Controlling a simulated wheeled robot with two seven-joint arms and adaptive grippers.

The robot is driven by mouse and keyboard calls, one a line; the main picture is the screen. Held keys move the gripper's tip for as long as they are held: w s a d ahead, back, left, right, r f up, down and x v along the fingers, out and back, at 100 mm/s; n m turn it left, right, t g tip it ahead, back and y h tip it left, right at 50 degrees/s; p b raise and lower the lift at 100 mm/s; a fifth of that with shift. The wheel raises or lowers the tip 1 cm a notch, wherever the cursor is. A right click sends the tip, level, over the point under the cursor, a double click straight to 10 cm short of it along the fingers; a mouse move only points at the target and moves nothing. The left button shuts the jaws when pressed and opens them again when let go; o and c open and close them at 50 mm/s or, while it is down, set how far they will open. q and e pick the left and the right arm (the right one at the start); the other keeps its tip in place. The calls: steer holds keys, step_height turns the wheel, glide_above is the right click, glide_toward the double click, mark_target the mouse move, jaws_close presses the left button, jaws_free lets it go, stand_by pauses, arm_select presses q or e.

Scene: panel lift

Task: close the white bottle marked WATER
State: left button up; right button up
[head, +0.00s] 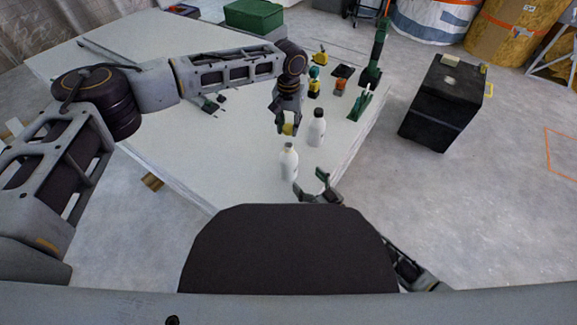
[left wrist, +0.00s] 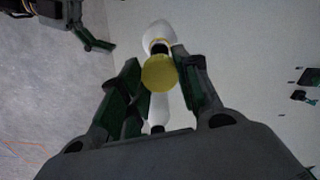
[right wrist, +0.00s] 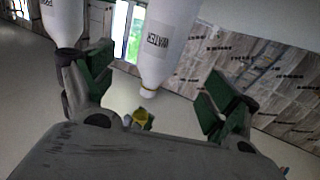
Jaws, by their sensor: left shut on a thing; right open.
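The white bottle marked WATER (right wrist: 155,45) shows its label in the right wrist view, with a bare pale neck. It appears to be the nearer white bottle (head: 289,164) in the head view, upright on the table. My left gripper (head: 287,128) is shut on a yellow cap (left wrist: 160,72), above and behind this bottle in the head view, apart from it. My right gripper (head: 312,184) is open and empty near the table's front edge, to the right of the bottle. In the right wrist view the bottle lies beyond the gap between the open fingers (right wrist: 155,90), apparently untouched.
A second white bottle with a black cap (head: 317,128) stands just right of and behind the first. Several small tools and a green stand (head: 373,60) are farther back on the white table (head: 215,145). A black box (head: 440,100) stands on the floor at right.

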mark_target(289, 161)
steer(key=shift+x, duration=5.7)
steer(key=shift+c, duration=0.5)
steer(key=c, duration=1.4)
arm_select(q)
steer(key=shift+f, duration=2.45)
arm_select(e)
steer(key=shift+c, duration=0.3)
